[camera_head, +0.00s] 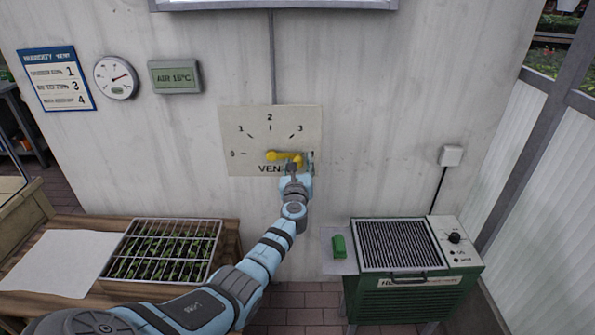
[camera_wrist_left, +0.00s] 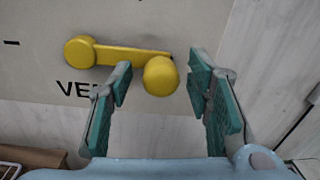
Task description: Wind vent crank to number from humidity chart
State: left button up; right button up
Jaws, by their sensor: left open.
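The yellow vent crank (camera_head: 283,155) sits on a pale dial plate (camera_head: 245,115) marked 0 to 4. Its arm points right, roughly toward the 4, which my gripper partly hides. My left gripper (camera_head: 296,164) is open at the crank's right end. In the left wrist view the crank's round knob (camera_wrist_left: 160,76) shows between the open fingers, with a gap at the right finger. The blue humidity chart (camera_head: 56,80) hangs at upper left with rows ending in 1, 3 and 4; its small words are hard to read. A round gauge (camera_head: 116,77) has a red needle pointing right.
A display (camera_head: 175,77) reads AIR 15°C. A wooden bench (camera_head: 230,240) with a seedling tray (camera_head: 215,252) stands below left. A green heater-like unit (camera_head: 412,300) stands below right, with a green object (camera_head: 339,246) beside its grille.

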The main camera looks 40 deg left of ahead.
pick_arm(q)
jog(key=v, duration=1.2)
jog(key=shift+a+f, duration=0.1)
